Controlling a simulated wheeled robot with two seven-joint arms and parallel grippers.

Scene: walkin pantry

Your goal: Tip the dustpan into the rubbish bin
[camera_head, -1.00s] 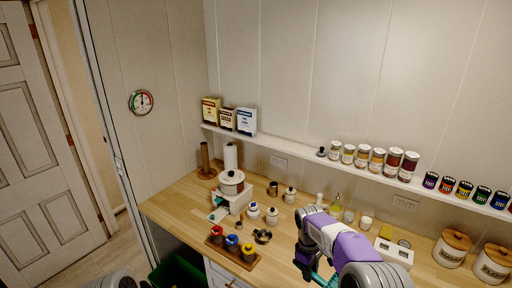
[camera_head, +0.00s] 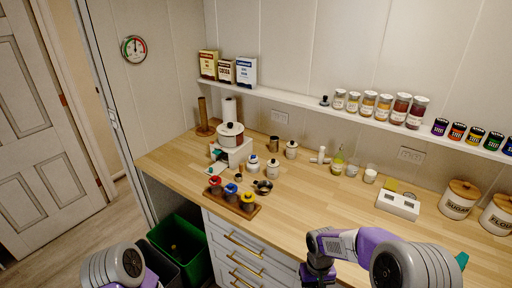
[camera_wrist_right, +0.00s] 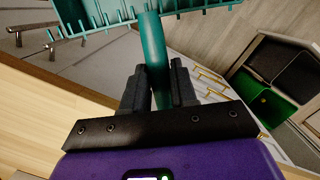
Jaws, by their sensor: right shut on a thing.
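My right gripper (camera_wrist_right: 157,80) is shut on the teal handle of the dustpan (camera_wrist_right: 152,45). The toothed teal pan crosses the top of the wrist view and is partly cut off, so its contents are hidden. A green bin (camera_head: 200,247) stands on the floor at the left end of the counter, with a dark grey bin beside it (camera_head: 161,250). The green bin (camera_wrist_right: 268,106) and dark bin (camera_wrist_right: 279,62) also show at the right of the wrist view, apart from the dustpan. I cannot tell which is the rubbish bin. My left gripper is out of view.
The wooden counter (camera_head: 322,204) holds a grinder, jars, a tray of coloured-lid pots (camera_head: 232,200) and canisters (camera_head: 459,198). Drawers with brass handles (camera_head: 243,244) face the floor. A small teal piece (camera_head: 462,260) shows behind my right arm. A door (camera_head: 45,150) stands left.

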